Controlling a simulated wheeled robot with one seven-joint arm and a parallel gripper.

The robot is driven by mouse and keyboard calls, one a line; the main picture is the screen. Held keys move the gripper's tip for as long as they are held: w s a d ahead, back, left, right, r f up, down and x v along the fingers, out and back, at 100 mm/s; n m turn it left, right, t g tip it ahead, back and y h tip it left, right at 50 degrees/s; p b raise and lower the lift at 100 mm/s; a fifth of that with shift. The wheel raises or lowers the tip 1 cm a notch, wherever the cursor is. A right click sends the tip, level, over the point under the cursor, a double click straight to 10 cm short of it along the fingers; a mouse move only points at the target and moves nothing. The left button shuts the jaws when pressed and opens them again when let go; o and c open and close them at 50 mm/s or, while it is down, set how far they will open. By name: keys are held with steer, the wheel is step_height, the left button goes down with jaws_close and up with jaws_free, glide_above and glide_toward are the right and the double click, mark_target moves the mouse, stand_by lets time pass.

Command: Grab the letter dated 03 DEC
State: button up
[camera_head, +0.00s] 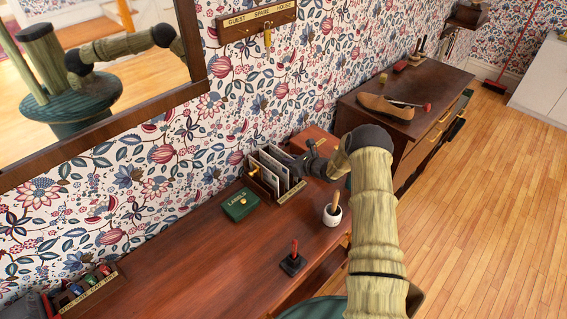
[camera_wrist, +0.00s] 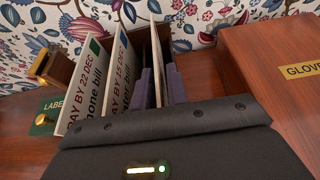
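A wooden letter rack (camera_head: 262,182) stands on the desk against the wall, with several white letters upright in it. In the wrist view, one letter (camera_wrist: 82,82) reads "22 DEC" and "phone bill". The letter beside it (camera_wrist: 120,82) reads "15 DEC". A third letter (camera_wrist: 156,50) is nearly edge-on; its date cannot be read. No "03 DEC" is legible. My gripper (camera_wrist: 160,85) reaches into the rack, one finger on each side of this third letter. Whether the fingers press on it is unclear. My gripper also shows in the head view (camera_head: 290,163), partly hidden by letters.
A green "LABELS" box (camera_head: 240,204) sits left of the rack, and a reddish-brown box (camera_head: 316,141) labelled "GLOVE..." sits right.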

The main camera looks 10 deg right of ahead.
jaws_close()
steer(key=shift+r, duration=0.1)
step_height(320, 180, up, 18)
steer(key=b, duration=0.3)
stand_by(0.6)
